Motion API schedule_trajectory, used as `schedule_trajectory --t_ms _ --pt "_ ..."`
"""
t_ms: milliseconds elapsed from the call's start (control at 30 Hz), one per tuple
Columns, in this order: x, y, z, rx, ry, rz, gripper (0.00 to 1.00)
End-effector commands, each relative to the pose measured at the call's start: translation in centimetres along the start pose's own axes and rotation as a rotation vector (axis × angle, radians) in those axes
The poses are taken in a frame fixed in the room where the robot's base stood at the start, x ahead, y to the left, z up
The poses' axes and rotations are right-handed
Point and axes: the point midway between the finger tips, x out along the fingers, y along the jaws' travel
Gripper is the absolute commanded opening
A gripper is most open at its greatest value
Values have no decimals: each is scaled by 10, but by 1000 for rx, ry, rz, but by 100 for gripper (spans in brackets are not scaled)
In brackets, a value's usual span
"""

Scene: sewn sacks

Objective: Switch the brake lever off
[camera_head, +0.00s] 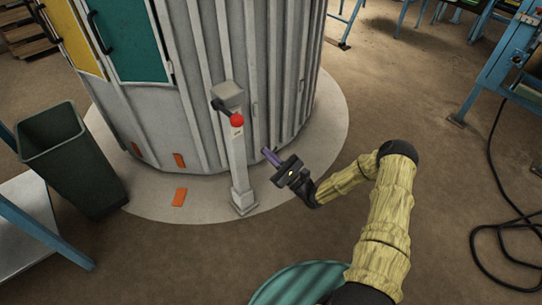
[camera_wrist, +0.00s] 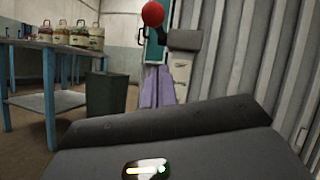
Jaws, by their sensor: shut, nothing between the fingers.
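The brake lever (camera_head: 222,107) is a dark arm with a red ball knob (camera_head: 237,120). It sits on top of a light grey post (camera_head: 238,165) in front of the round ribbed cabin. In the wrist view the red knob (camera_wrist: 153,14) is near the top, with the grey post (camera_wrist: 181,72) behind and to its right. My gripper (camera_head: 268,153) is to the right of the post and lower than the knob, apart from both. Its purple fingers are together with nothing between them; they also show in the wrist view (camera_wrist: 158,88), below the knob.
The ribbed round cabin (camera_head: 215,45) stands behind the post on a pale round floor plate (camera_head: 325,125). A dark green bin (camera_head: 75,165) stands at left. A blue workbench (camera_head: 500,60) and black cable (camera_head: 485,235) are at right. Brown floor between is clear.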

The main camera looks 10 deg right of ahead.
Motion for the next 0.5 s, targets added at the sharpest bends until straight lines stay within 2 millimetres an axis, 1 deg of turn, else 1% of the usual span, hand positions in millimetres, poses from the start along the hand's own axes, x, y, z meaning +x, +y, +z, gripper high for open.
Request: schedule_trajectory --t_ms 33,100,367,500 --pt "10 1 0 -1 -3 3 0" --pt "22 1 0 -1 -3 3 0" --pt "68 1 0 -1 -2 3 0" --pt "83 0 17 -1 -2 2 0"
